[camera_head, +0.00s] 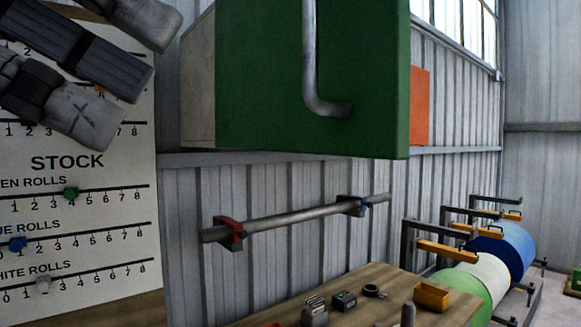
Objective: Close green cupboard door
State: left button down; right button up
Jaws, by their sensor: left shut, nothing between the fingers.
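The green cupboard door (262,75) fills the top middle of the head view, with its upper part cut off by the frame. A grey bar handle (311,60) runs down its face and bends right at the bottom. A pale grey cupboard side (199,80) shows along the door's left. I cannot tell whether the door is flush with the cupboard. My left gripper (115,95) is at the upper left, in front of the stock board, shut and empty. It is apart from the door in the picture. My right gripper is out of view.
An orange panel (420,106) shows right of the door. Below, a metal bar (290,219) sits on wall brackets. The stock board (120,215) is at left.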

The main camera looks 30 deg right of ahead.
pick_arm(q)
jog(key=d+r+p+x, duration=0.1)
jog(key=x, duration=1.2)
jog(key=shift+r+t, duration=0.3)
jog(key=shift+w+d, duration=0.15)
jog(key=shift+w, duration=0.05)
